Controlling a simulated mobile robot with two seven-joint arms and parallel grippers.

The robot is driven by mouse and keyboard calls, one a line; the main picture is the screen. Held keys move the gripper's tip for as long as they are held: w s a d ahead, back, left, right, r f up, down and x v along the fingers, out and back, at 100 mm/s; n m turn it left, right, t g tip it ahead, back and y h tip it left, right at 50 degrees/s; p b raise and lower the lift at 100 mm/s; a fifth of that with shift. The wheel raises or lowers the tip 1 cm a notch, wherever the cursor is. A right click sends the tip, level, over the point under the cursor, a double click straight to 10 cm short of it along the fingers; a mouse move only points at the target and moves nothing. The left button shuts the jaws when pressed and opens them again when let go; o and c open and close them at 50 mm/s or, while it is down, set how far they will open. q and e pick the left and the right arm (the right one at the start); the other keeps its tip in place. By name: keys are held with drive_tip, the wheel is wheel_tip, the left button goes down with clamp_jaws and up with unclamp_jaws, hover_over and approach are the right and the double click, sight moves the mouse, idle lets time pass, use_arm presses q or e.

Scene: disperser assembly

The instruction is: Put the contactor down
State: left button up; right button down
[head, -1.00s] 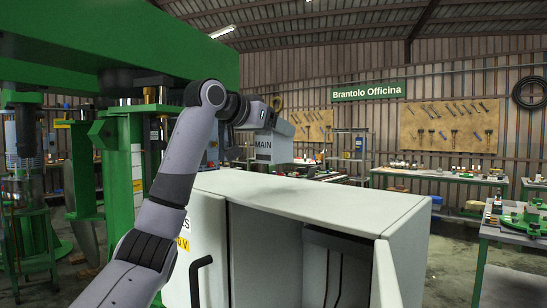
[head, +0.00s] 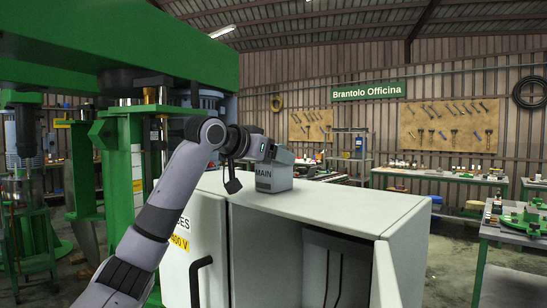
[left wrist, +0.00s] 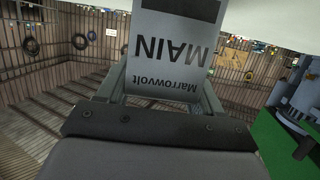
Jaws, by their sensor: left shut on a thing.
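The contactor (head: 273,177) is a grey box marked MAIN. In the head view it is upright at the back edge of the cabinet's (head: 320,198) pale top, low over it or on it; I cannot tell if it touches. My left gripper (head: 273,152) comes in from the left at the contactor's upper part. In the left wrist view the contactor (left wrist: 172,50) appears upside down, with its Marrowvolt label, between the two fingers of my left gripper (left wrist: 160,88), which is shut on it. My right gripper is not in view.
The cabinet's front is open, with a dark interior and a door (head: 197,245) with a black handle at the left. Its top is clear to the right of the contactor. A green machine column (head: 122,180) stands left of my arm. Workbenches (head: 440,178) stand behind.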

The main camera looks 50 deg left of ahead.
use_arm(q)
drive_tip(key=o, duration=1.3)
drive_tip(key=shift+f, duration=0.1)
drive_tip(key=shift+r, duration=0.2)
drive_tip(key=shift+s, duration=0.35)
drive_tip(key=b+v, duration=0.2)
drive_tip(key=v, duration=0.9)
drive_tip(key=shift+s+d+r, duration=0.1)
drive_tip(key=shift+r, duration=0.05)
